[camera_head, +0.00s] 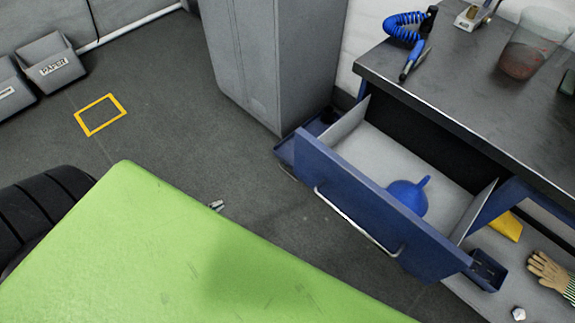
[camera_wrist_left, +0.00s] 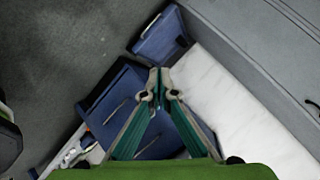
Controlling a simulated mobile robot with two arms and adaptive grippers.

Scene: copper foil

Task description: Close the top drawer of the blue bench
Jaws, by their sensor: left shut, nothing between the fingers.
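The blue bench's top drawer (camera_head: 345,212) stands pulled well out in the head view, its blue front with a long metal handle (camera_head: 355,222) facing the lower left. A blue funnel (camera_head: 408,195) lies inside it. My left gripper (camera_head: 217,205) shows only as small metal fingertips past my green arm cover, over the floor, left of and apart from the drawer front. In the left wrist view its teal fingers (camera_wrist_left: 159,88) are together and empty. Blue fronts with handles (camera_wrist_left: 118,108) show behind the fingers; I cannot tell which is the top drawer. My right gripper is out of view.
A grey cabinet (camera_head: 262,60) stands beside the bench's left end. The dark benchtop (camera_head: 480,90) holds a coiled blue hose (camera_head: 402,30) and a clear container (camera_head: 533,45). A work glove (camera_head: 550,272) lies below. The floor between my arm and the drawer is clear.

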